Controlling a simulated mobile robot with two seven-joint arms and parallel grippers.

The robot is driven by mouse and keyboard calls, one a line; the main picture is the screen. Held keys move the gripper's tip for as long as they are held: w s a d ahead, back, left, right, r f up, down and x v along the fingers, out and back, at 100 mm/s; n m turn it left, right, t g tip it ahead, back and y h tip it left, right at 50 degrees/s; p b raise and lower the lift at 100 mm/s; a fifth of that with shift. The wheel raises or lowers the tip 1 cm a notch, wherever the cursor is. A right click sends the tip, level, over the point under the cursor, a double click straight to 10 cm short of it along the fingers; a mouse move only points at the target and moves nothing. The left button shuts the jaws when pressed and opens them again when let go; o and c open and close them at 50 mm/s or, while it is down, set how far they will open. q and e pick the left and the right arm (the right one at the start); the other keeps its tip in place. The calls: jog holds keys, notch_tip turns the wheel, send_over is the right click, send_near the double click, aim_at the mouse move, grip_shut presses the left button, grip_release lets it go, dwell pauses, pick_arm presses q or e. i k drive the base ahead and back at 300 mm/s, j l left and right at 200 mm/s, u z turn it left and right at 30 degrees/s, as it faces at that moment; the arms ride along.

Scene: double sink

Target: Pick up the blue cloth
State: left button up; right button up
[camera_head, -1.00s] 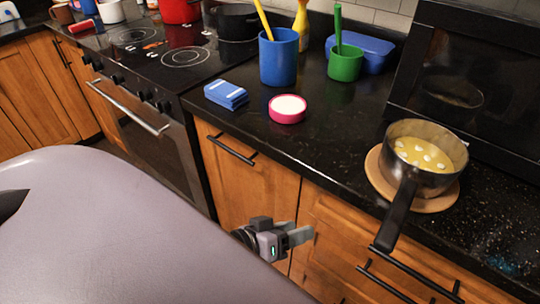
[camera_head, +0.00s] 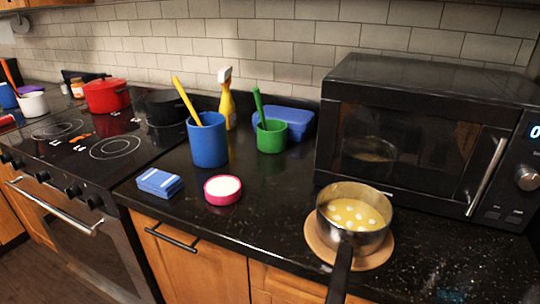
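The blue cloth (camera_head: 160,183) lies folded on the black counter, near its front edge and just right of the stove. It has pale stripes on top. Nothing touches it, and a pink-rimmed round dish stands to its right. Neither of my grippers shows in the head view at this moment.
A microwave (camera_head: 410,135) fills the back right.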

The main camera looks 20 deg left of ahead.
aim_at(162, 184)
jog(key=u, duration=1.5)
